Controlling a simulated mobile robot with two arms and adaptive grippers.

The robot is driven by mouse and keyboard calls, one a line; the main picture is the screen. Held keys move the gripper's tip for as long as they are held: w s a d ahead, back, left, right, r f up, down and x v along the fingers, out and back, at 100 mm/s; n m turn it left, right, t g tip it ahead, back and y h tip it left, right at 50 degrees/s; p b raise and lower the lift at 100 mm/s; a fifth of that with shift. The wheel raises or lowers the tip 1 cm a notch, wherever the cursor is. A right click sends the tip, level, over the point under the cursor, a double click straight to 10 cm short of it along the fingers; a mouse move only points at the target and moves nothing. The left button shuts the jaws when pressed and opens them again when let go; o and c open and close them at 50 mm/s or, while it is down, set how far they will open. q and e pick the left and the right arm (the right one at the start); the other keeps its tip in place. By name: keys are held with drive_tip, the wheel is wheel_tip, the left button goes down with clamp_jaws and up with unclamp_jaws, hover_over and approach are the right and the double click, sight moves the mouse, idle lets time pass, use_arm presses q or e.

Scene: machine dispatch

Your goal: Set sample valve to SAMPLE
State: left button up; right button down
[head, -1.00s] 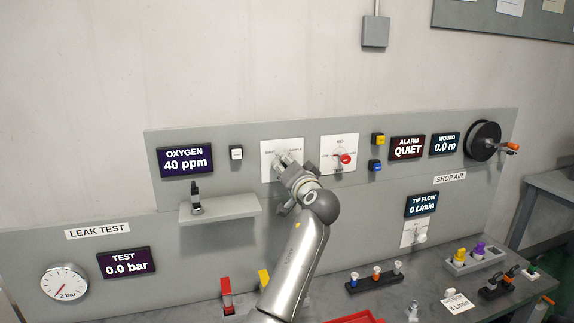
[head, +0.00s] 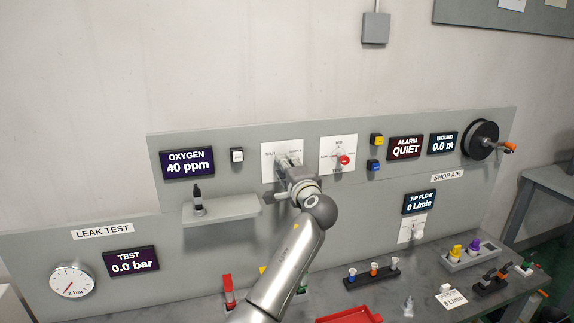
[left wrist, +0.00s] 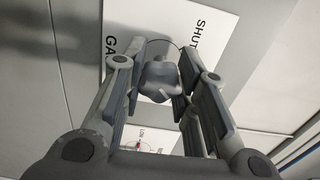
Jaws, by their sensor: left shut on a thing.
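The sample valve is a grey knob (left wrist: 160,80) on a white label plate (head: 268,150) on the upper wall panel, right of the oxygen display. In the left wrist view the plate shows "SHUT" and part of a word starting "GA"; the SAMPLE mark cannot be read there. My left gripper (head: 289,164) is at this plate, with its fingers on both sides of the knob, shut on it. It also shows in the left wrist view (left wrist: 160,92). In the head view the gripper hides most of the knob, so its exact setting cannot be told. My right gripper is not in view.
A second plate with a red knob (head: 344,160) is close on the right. A grey shelf (head: 230,212) with a small dark device juts out lower left. The bench below holds a red tray (head: 350,318), a rack of nozzles (head: 373,277) and other fittings.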

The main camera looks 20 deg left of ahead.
use_arm(q)
drive_tip(key=shift+r, duration=0.2)
idle(0.4)
drive_tip(key=o, duration=1.1)
drive_tip(key=shift+w+a+f, duration=0.1)
drive_tip(key=shift+f, duration=0.05)
drive_tip(key=shift+c, duration=0.2)
drive_tip(key=v, duration=1.2)
